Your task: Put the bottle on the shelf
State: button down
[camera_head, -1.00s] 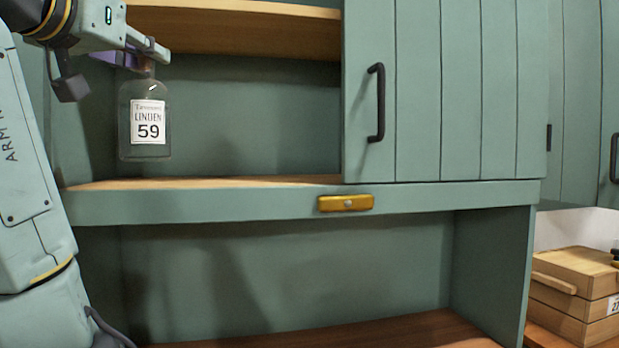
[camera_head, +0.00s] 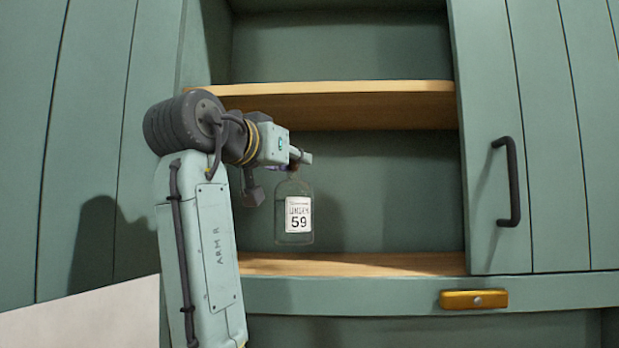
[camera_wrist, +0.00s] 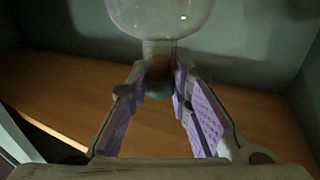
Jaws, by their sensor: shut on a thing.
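A clear glass bottle (camera_head: 293,188) with a white label reading 59 hangs upright from my gripper (camera_head: 299,160), just above the lower shelf board (camera_head: 350,264). A small gap seems to show between the bottle's base and the board. In the wrist view my gripper (camera_wrist: 163,105) has its purple-padded fingers on both sides of the bottle's neck, and the bottle's body (camera_wrist: 160,18) shows at the top edge. The wooden shelf board (camera_wrist: 60,85) also shows there. The contact at the neck is partly hidden.
An upper wooden shelf (camera_head: 350,103) lies above the gripper. A green door with a black handle (camera_head: 510,182) covers the right side. A brass plate (camera_head: 473,299) is on the front rail. The lower shelf is clear right of the bottle.

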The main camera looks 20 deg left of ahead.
aim_at(294, 198)
jog(key=w+f+p, duration=0.2)
jog(key=w+f, duration=0.2)
jog(key=w, duration=0.2)
jog(key=shift+w+d, duration=0.15)
jog(key=shift+w, duration=0.05)
jog(key=shift+f, duration=0.15)
jog(key=c, duration=1.9)
grip_release()
jog(key=shift+f, duration=0.15)
jog(key=shift+c, duration=0.2)
jog(key=o, duration=0.5)
jog(key=s+b, duration=0.1)
jog(key=s, duration=0.3)
jog(key=s+a+b, duration=0.1)
jog(key=s+b, duration=0.1)
jog(key=s, duration=0.2)
jog(key=s+b, duration=0.1)
jog(key=s, duration=0.3)
jog(key=shift+a+r, duration=0.2)
jog(key=shift+r, duration=0.05)
